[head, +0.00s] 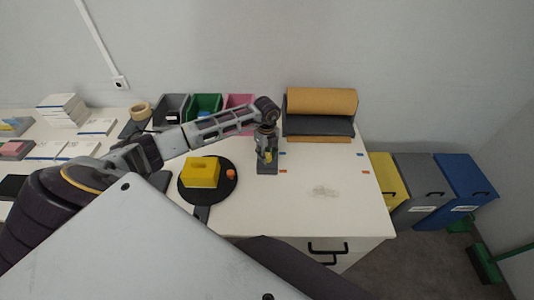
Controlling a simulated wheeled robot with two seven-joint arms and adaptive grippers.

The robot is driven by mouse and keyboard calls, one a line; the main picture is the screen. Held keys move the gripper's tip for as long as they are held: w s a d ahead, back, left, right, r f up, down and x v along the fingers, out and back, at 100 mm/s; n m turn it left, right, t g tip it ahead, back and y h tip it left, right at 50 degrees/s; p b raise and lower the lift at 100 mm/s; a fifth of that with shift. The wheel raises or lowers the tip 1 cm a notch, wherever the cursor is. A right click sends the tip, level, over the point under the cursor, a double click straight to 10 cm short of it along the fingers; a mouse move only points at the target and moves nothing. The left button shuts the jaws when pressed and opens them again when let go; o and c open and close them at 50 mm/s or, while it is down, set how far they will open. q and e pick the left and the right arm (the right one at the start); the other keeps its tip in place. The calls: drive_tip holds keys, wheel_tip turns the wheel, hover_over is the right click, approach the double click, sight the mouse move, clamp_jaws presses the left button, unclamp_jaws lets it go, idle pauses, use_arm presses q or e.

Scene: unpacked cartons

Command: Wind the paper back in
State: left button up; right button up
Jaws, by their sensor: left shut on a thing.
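A thick roll of brown paper (322,101) lies across a dark grey holder (319,125) at the back of the white table. A narrow brown strip shows along the holder's front edge and may be the paper's end. My left gripper (267,158) points down just left of and in front of the holder, apart from the roll. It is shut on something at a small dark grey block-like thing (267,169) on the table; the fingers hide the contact. My right gripper is not in view.
A black round plate (188,193) bears a yellow block (202,172) and a small orange thing (231,174). Grey, green (206,105) and pink bins stand behind my left arm. Waste bins (467,178) stand right.

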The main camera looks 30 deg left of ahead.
use_arm(q)
drive_tip(key=n+p, duration=0.1)
drive_tip(key=n, duration=0.3)
drive_tip(key=shift+r+n, duration=0.15)
drive_tip(key=shift+n, duration=0.25)
drive_tip(key=shift+s+n+p, duration=0.1)
drive_tip(key=shift+n+p, duration=0.4)
drive_tip(key=shift+n, duration=0.7)
drive_tip(key=o, duration=1)
drive_tip(key=shift+o, duration=0.2)
wheel_tip(320, 180, up, 12)
